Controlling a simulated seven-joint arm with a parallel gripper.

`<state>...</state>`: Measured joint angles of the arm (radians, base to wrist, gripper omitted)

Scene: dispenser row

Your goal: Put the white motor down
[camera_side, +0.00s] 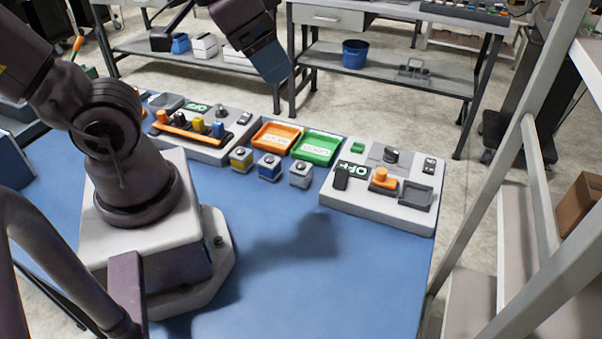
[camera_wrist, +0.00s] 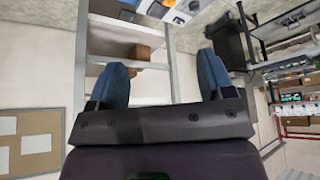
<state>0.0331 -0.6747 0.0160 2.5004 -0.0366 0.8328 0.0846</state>
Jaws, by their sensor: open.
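The white motor (camera_side: 300,174) is a small pale block with a dark top. It stands on the blue table at the right end of a short row, beside the blue motor (camera_side: 269,167) and the yellow motor (camera_side: 241,159). My gripper (camera_side: 279,76) is high above the table's far side, well clear of the motors. The wrist view shows its two blue fingers (camera_wrist: 162,66) spread wide with nothing between them. No motor shows in the wrist view.
An orange tray (camera_side: 276,136) and a green tray (camera_side: 316,147) lie behind the motors. A dispenser station (camera_side: 385,188) stands to the right and another station (camera_side: 203,135) to the left. The table's front middle is bare. A metal shelf frame (camera_side: 505,180) rises at the right.

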